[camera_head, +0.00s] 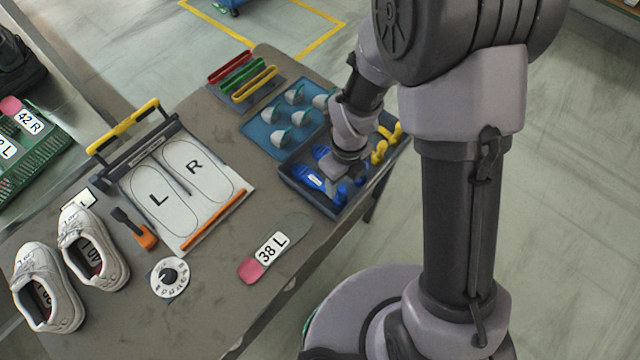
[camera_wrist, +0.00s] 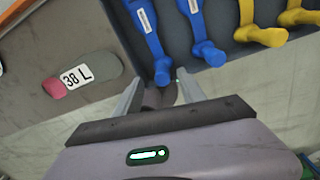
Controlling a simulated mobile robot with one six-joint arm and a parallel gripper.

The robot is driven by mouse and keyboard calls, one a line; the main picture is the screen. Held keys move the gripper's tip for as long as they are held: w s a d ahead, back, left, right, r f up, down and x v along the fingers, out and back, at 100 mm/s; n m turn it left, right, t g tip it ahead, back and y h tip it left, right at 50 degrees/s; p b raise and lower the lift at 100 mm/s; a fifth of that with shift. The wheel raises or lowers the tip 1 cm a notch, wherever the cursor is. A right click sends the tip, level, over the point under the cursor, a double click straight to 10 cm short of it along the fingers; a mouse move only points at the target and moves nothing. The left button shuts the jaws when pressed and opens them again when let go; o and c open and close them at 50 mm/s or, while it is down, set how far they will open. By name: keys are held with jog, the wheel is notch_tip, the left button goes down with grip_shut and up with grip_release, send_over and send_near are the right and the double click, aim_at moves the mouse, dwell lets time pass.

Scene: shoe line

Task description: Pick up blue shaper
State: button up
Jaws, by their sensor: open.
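Two blue shapers lie side by side in a dark tray (camera_head: 309,198) at the right end of the table. The left blue shaper (camera_head: 306,176) shows a white label; the other blue shaper (camera_head: 322,154) is partly hidden by my arm. In the wrist view the left blue shaper (camera_wrist: 150,40) and the right blue shaper (camera_wrist: 199,30) both show labels and rounded ends. My gripper (camera_wrist: 158,92) is open, its two fingers apart near the rounded end of the left blue shaper. In the head view my gripper (camera_head: 337,180) is over the tray, its fingertips hard to make out.
Yellow shapers (camera_head: 379,152) lie in the same tray to the right. A blue tray with pale toe pieces (camera_head: 279,139) stands behind it. A 38 L insole (camera_head: 290,232) lies left of the tray, with bare table around it. White shoes (camera_head: 92,248) stand farther left.

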aim_at(342, 188)
jog(key=f+b, duration=0.1)
jog(key=f, duration=0.1)
jog(key=f+b, duration=0.1)
jog(key=f, duration=0.1)
jog(key=shift+d+f, duration=0.2)
jog(key=shift+f, duration=0.2)
jog(key=shift+r, duration=0.2)
grip_shut()
